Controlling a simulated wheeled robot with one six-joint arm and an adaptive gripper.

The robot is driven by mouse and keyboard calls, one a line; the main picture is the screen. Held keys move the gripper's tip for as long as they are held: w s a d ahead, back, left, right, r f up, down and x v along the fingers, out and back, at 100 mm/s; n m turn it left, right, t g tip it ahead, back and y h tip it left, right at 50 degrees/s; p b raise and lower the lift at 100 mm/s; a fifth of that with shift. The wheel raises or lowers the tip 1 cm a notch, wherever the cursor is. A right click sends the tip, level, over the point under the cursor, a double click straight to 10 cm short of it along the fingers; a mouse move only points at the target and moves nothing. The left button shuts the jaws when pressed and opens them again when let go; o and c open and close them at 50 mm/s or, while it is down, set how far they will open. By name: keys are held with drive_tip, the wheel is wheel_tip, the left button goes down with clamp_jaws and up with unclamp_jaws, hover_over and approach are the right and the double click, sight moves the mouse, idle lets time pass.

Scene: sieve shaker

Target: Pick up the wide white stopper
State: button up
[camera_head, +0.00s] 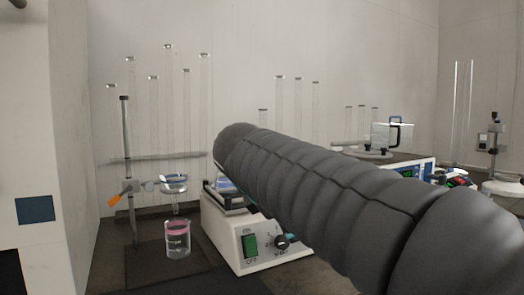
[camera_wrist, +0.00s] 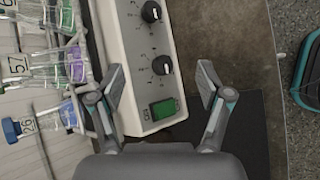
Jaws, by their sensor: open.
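I cannot make out the wide white stopper in either view. My gripper (camera_wrist: 160,82) shows in the wrist view with its two fingers spread wide and nothing between them. It is over the front of a white device (camera_wrist: 145,50) with black knobs and a green switch. In the head view my dark, sleeved arm runs from the lower right to the middle and hides my gripper and part of the bench.
In the head view, a white device (camera_head: 243,238) with a green switch stands on the bench, beside a pink-topped beaker (camera_head: 177,238) and a stand (camera_head: 127,170).

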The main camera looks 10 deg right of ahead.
drive_tip(key=w+a+r+n+t+h, duration=0.1)
drive_tip(key=w+a+r+n+h, duration=0.2)
drive_tip(key=w+a+r+n, duration=0.3)
drive_tip(key=w+a+r+n+t+h, duration=0.25)
drive_tip(key=w+a+r, duration=0.2)
drive_tip(key=r, duration=0.45)
drive_tip(key=shift+n+g, duration=0.35)
drive_tip(key=shift+g, duration=0.2)
drive_tip(key=shift+f+b+x, duration=0.2)
drive_tip(key=shift+x, duration=3.45)
drive_tip(key=shift+f+b+x, duration=0.15)
drive_tip(key=shift+b+x, duration=0.05)
drive_tip(key=shift+x, duration=3.5)
drive_tip(key=shift+s+a, duration=0.1)
drive_tip(key=shift+c, duration=0.2)
drive_tip(key=shift+y, duration=0.25)
drive_tip(key=c, duration=1)
